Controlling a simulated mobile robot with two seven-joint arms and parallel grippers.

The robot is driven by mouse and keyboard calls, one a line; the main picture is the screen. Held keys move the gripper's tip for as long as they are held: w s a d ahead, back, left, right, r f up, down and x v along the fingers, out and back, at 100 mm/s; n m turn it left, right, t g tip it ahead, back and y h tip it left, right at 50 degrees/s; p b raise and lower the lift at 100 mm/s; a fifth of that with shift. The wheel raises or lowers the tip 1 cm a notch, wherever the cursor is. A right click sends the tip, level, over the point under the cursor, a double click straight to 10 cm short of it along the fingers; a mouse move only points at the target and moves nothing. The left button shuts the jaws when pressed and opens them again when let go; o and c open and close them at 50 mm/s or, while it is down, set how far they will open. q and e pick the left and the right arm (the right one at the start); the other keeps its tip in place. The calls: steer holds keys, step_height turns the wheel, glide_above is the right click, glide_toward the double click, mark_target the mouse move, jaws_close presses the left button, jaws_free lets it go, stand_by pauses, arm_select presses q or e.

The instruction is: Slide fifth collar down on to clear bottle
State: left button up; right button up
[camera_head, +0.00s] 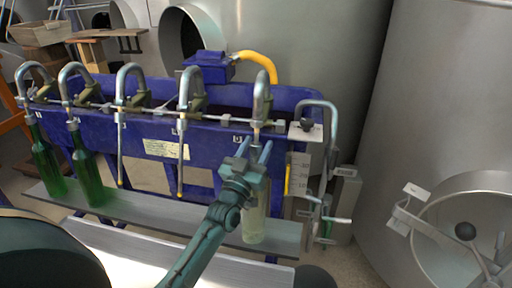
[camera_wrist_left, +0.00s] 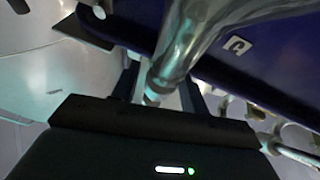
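The clear bottle (camera_head: 254,212) stands upright on the grey shelf (camera_head: 160,215) under the fifth spout (camera_head: 262,85), at the right end of the blue filler. My left gripper (camera_head: 255,152) is in front of the spout's lower end, with its two fingers apart, one either side of the spout line. In the left wrist view the spout pipe (camera_wrist_left: 178,52) comes down between the fingers, with a gap beside it. The fifth collar seems to be the small ring (camera_wrist_left: 152,98) at the pipe's end. My gripper hides the bottle's mouth in the head view. My right gripper is not in view.
Two green bottles (camera_head: 88,172) (camera_head: 45,160) stand under the first two spouts. The third and fourth spouts hang over bare shelf. A steel tank (camera_head: 440,90) fills the right.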

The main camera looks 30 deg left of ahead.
arm_select(q)
steer(key=shift+o, duration=0.5)
steer(key=shift+s+f, duration=0.2)
steer(key=shift+s, duration=0.15)
steer(key=b+v, duration=0.1)
steer(key=v, duration=1.1)
steer(key=shift+s, duration=0.2)
